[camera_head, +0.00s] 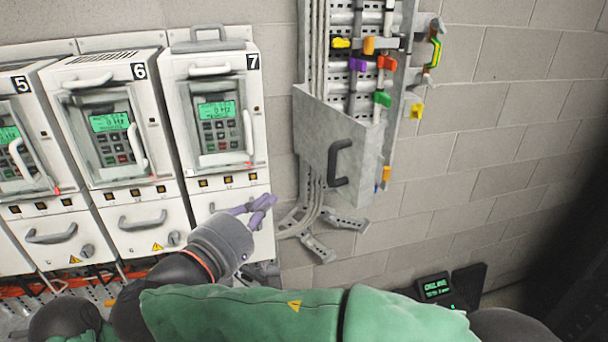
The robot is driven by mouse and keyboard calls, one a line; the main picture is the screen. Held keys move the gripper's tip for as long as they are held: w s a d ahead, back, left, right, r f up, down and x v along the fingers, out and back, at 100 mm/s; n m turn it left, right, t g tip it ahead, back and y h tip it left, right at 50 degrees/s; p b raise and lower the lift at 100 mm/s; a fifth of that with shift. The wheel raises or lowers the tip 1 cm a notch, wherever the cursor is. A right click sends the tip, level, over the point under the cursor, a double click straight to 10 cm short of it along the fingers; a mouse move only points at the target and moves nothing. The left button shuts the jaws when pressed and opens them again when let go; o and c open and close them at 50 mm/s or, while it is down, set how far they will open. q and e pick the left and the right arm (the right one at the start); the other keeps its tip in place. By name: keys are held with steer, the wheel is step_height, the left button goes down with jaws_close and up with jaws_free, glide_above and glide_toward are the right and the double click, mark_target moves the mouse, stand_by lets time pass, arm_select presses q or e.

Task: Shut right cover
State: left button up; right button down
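A grey metal cover (318,127) with a black handle (338,163) is at the lower part of the tall terminal duct on the wall, right of the drive units. Above it the duct is open, with coloured terminals and cables showing.
Drives 5 (20,140), 6 (110,135) and 7 (215,115) stand in a row at the left, with handles sticking out. A dark display (435,287) is at the lower right. The brick wall at the right is clear.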

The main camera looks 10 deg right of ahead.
arm_select(q)
step_height(320, 180, up, 2)
steer(key=shift+r+p, duration=0.25)
steer(key=shift+p, duration=0.95)
arm_select(e)
steer(key=s+d+x, duration=0.2)
steer(key=x, duration=1.1)
steer(key=shift+d+r, duration=0.1)
steer(key=shift+d, duration=0.05)
